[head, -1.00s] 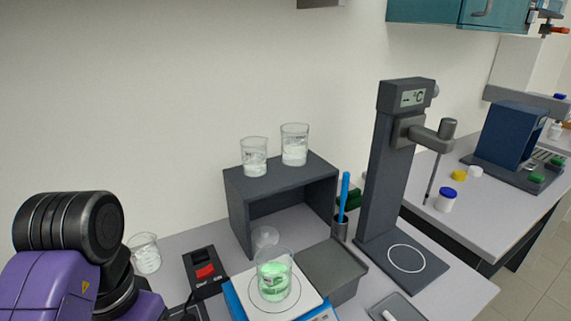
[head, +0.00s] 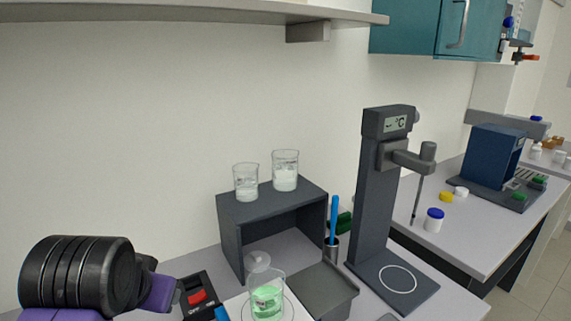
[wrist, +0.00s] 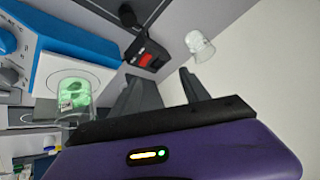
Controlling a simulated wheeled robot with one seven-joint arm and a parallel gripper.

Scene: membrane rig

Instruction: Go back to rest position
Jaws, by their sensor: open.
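My gripper (wrist: 160,88) shows in the wrist view with its two dark fingers apart and nothing between them. In the head view my arm is at the lower left, and the fingers cannot be made out there. A beaker with green liquid (head: 267,300) stands on the white-topped blue device at the bottom of the head view. The same beaker (wrist: 75,98) is left of my fingers in the wrist view, apart from them.
A dark open-fronted box (head: 272,225) carries two beakers of white material (head: 285,170). A tall stand with a display (head: 375,200) rises to its right. A red-switched black device (head: 197,298) sits near my arm. A shelf (head: 180,14) crosses overhead.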

